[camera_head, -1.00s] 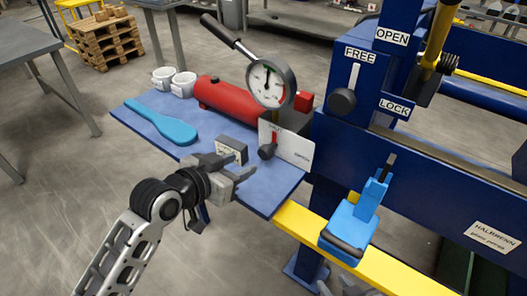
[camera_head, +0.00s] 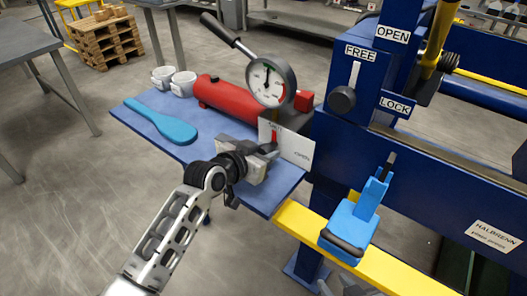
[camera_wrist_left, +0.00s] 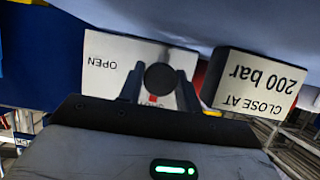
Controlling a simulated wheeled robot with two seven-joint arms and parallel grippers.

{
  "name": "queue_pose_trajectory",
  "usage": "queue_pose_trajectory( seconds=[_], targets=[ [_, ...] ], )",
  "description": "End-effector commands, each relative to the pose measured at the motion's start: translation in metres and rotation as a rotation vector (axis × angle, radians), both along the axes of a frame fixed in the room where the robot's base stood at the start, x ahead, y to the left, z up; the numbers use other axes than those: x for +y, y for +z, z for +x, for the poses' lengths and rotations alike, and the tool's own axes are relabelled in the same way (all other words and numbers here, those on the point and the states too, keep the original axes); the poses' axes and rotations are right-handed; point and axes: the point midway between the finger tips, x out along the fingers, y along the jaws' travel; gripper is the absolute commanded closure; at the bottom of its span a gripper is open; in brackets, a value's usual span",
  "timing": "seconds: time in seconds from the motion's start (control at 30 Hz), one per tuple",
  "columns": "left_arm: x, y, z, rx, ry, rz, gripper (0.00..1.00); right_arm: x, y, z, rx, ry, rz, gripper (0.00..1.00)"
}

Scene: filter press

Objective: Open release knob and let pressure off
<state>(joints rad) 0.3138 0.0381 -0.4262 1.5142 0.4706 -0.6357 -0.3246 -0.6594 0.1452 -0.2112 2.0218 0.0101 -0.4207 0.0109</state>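The release knob is a dark round knob (camera_wrist_left: 160,78) in front of a white plate (camera_head: 298,149) marked OPEN, which reads upside down in the left wrist view. My left gripper (camera_head: 262,155) is at the plate; its two fingers (camera_wrist_left: 160,92) stand apart, one on each side of the knob. I cannot tell whether they touch it. In the head view the gripper hides most of the knob. The round pressure gauge (camera_head: 268,82) stands above, its needle near the top of the dial. Grey parts of my right gripper (camera_head: 340,288) show at the bottom edge.
A sign reading CLOSE AT 200 bar (camera_wrist_left: 257,88) is close beside the fingers. A red cylinder (camera_head: 228,100), white cups (camera_head: 172,80) and a blue paddle (camera_head: 165,123) are on the blue shelf (camera_head: 285,190). A blue clamp-like part (camera_head: 350,225) sits on the yellow beam (camera_head: 385,272).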

Motion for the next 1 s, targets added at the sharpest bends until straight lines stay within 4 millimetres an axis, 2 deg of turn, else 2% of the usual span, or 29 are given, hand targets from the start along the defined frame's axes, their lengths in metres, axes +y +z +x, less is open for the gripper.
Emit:
queue_pose_trajectory(
  seconds=[0.07,0.47,1.0],
  targets=[
    [0.000,0.000,0.000,0.000,0.000,0.000,0.89,0.000,0.000,0.000,0.000,0.000,0.000,0.64],
    [0.000,0.002,0.000,-0.041,0.000,0.056,0.89,0.000,0.005,-0.001,0.003,0.001,-0.003,0.64],
    [-0.002,0.000,-0.002,-0.262,-0.001,0.362,0.89,-0.006,0.013,-0.003,0.013,-0.013,-0.012,0.64]
  ],
)
